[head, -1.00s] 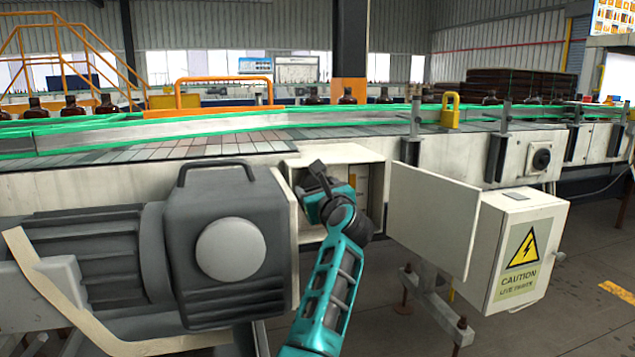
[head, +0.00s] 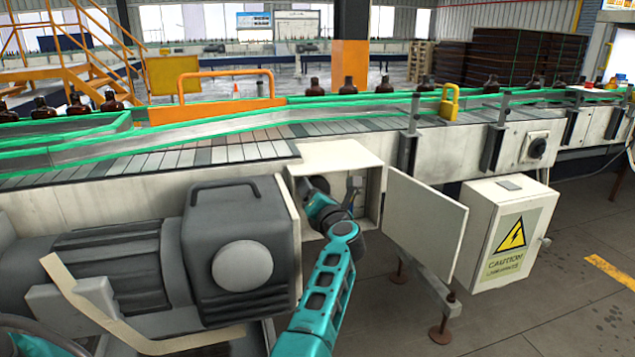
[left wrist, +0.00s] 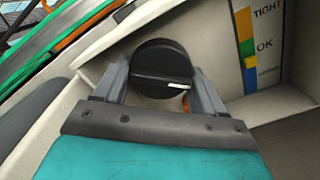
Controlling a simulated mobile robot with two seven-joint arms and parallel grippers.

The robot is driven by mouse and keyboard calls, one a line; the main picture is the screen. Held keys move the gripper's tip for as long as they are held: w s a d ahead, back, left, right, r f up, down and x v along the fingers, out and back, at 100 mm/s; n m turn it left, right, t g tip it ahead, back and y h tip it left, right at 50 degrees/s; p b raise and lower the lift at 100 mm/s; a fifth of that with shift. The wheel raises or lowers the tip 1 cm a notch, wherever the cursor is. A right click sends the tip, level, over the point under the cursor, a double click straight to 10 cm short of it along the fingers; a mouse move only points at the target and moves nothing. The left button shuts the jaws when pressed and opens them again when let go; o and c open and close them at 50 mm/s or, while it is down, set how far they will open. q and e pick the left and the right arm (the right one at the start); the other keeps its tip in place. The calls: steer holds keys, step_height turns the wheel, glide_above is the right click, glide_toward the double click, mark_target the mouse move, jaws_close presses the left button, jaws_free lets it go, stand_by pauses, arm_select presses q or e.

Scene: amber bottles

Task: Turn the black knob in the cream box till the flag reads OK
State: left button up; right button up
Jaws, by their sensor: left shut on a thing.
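The cream box (head: 335,152) stands open at the side of the conveyor, with its door (head: 425,222) swung out to the right. My left arm reaches into it. In the left wrist view my left gripper (left wrist: 161,78) is shut on the round black knob (left wrist: 158,58), one finger on each side. A white mark on the knob points right. On the box's inner wall is a colour scale (left wrist: 246,40) with the words TIGHT and OK and a lower word too small to read. I cannot tell which word is indicated. My right gripper is out of view.
A grey motor (head: 240,225) stands close on the left of the box. A caution-marked box (head: 500,215) is to the right, beyond the door. The conveyor (head: 240,150) with green rails runs behind, with amber bottles (head: 349,86) further back. Floor is open at lower right.

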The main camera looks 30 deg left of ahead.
arm_select(q)
steer(key=shift+m+p, duration=0.75)
steer(key=shift+m, duration=0.25)
steer(key=shift+f, duration=0.1)
steer(key=o, duration=0.8)
steer(key=shift+c, duration=0.2)
steer(key=shift+d, duration=0.1)
